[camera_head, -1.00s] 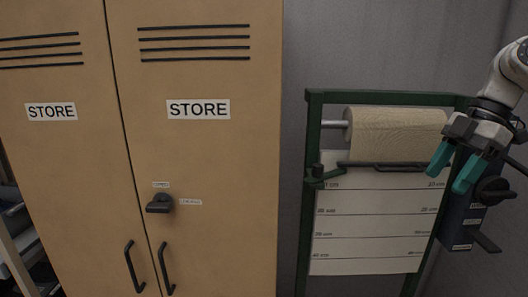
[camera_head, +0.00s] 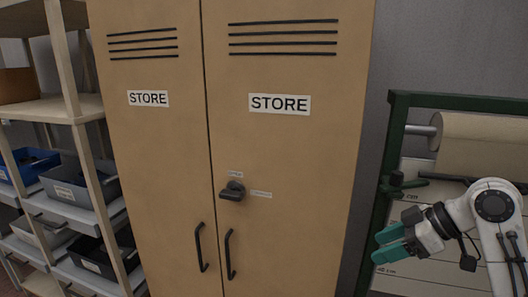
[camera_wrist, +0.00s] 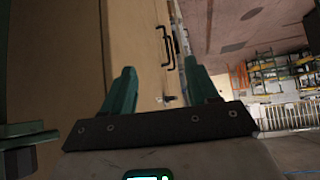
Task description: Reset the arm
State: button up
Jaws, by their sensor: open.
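My gripper (camera_head: 384,243) is at the lower right of the head view, with its teal fingers pointing left, in front of the green roll stand. The fingers are apart with nothing between them. The wrist view shows the same gripper (camera_wrist: 160,88) open and empty, its two teal fingers on either side of the tan cabinet's edge. My white arm bends at the right edge of the head view.
A tan cabinet (camera_head: 290,170) marked STORE stands shut in the middle, with a dark knob (camera_head: 232,191) and two handles. A green stand (camera_head: 375,215) with a paper roll (camera_head: 482,146) is at right. A shelf (camera_head: 55,109) with bins (camera_head: 80,183) is at left.

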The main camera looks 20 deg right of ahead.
jog(key=s+a+f+m+g+h, duration=0.1)
jog(key=s+a+f+m, duration=0.25)
jog(key=a+f, duration=0.55)
jog(key=s+a+f+m+g, duration=0.1)
jog(key=s+a+f+m, duration=0.3)
jog(key=f, duration=0.9)
jog(key=s+f+m+g+h, duration=0.1)
jog(key=s+f, duration=0.3)
jog(key=s, duration=0.6)
jog(key=s+d+f+m+g+h+b, duration=0.1)
jog(key=s+f+h, duration=0.3)
jog(key=s, duration=0.7)
jog(key=shift+s+d+f+g, duration=0.2)
jog(key=shift+d+f+g, duration=0.1)
jog(key=shift+f+g, duration=0.4)
